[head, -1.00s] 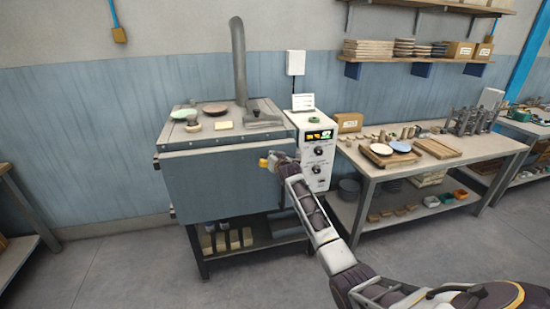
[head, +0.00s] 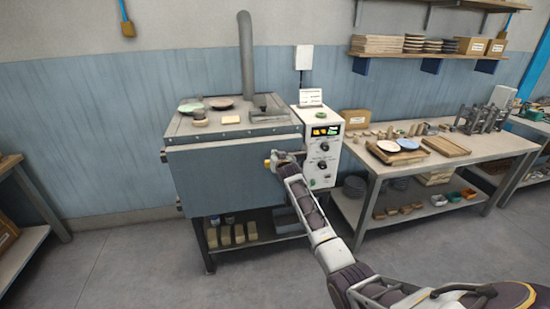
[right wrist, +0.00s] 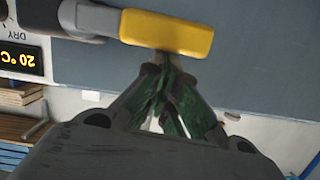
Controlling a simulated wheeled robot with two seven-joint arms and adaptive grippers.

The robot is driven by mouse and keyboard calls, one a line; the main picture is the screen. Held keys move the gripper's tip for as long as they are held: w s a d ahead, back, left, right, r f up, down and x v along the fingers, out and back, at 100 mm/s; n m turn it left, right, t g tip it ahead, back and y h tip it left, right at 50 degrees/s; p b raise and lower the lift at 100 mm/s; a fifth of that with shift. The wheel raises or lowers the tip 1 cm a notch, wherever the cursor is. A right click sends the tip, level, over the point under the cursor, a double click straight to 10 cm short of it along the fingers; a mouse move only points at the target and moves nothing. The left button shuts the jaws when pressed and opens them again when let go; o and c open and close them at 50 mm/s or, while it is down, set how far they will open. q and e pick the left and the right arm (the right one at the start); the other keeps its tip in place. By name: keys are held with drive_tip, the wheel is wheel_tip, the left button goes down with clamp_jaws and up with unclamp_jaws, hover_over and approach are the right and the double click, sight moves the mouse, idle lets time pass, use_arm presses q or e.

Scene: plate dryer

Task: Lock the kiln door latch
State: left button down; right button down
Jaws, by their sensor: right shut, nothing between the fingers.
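The kiln (head: 230,180) is a grey box with a closed front door, standing on a dark stand. Its latch handle has a yellow grip on a grey arm, at the right side of the door; the yellow grip (head: 267,163) shows small in the head view. In the right wrist view the yellow grip (right wrist: 167,32) lies across the top, just beyond the fingertips. My right gripper (right wrist: 170,68) is shut and empty, its tips touching or very near the grip's lower edge; I cannot tell which. In the head view the right gripper (head: 276,161) is at the latch. My left gripper is out of view.
A white control box (head: 321,148) with a lit display stands right of the door, close to my right arm. Dishes and blocks lie on the kiln top (head: 185,130). A workbench (head: 490,150) with pottery stands at the right. The floor in front is clear.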

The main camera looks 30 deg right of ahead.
drive_tip(key=shift+r, duration=0.1)
drive_tip(key=s+a+r+p, duration=0.1)
drive_tip(key=s+a+r, duration=0.1)
drive_tip(key=s+r, duration=0.4)
drive_tip(key=shift+s+a+p, duration=0.15)
drive_tip(key=shift+s+p, duration=0.15)
drive_tip(key=shift+s, duration=1.45)
drive_tip(key=shift+r, duration=0.1)
idle(0.7)
